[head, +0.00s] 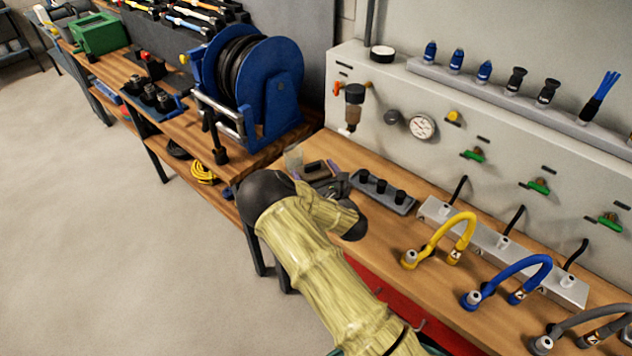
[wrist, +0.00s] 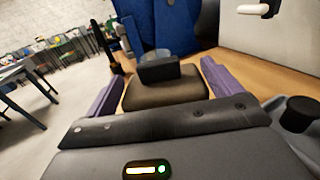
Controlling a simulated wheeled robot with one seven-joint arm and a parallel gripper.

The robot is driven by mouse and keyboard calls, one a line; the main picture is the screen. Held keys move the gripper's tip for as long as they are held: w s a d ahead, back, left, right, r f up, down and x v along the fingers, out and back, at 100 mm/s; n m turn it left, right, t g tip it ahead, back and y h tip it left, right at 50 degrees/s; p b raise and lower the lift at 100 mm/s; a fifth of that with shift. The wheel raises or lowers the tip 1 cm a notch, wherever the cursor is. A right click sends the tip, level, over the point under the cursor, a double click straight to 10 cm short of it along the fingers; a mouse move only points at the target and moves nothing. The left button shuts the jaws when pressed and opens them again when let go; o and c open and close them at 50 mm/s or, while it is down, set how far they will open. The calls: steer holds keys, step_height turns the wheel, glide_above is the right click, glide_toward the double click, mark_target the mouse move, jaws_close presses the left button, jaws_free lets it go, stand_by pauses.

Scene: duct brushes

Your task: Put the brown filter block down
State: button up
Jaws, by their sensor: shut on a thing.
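The brown filter block (wrist: 165,92) is between the two purple fingers of my gripper (wrist: 163,88) in the wrist view, with a finger against each side. My gripper is shut on it. In the head view, the block (head: 314,168) shows as a small dark shape beyond my wrist, over the wooden bench, with my gripper (head: 317,171) around it. My arm hides part of this area. I cannot tell whether the block's underside touches the bench top.
A clear cup (head: 293,157) stands close beyond the block. A grey rack with black knobs (head: 383,191) is to the right. The blue hose reel (head: 250,80) stands to the left. Yellow (head: 440,240) and blue (head: 507,280) hose loops occupy the bench further right.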

steer(key=shift+f, duration=1.9)
steer(key=shift+f, duration=0.1)
steer(key=shift+f, duration=0.15)
steer(key=o, duration=0.7)
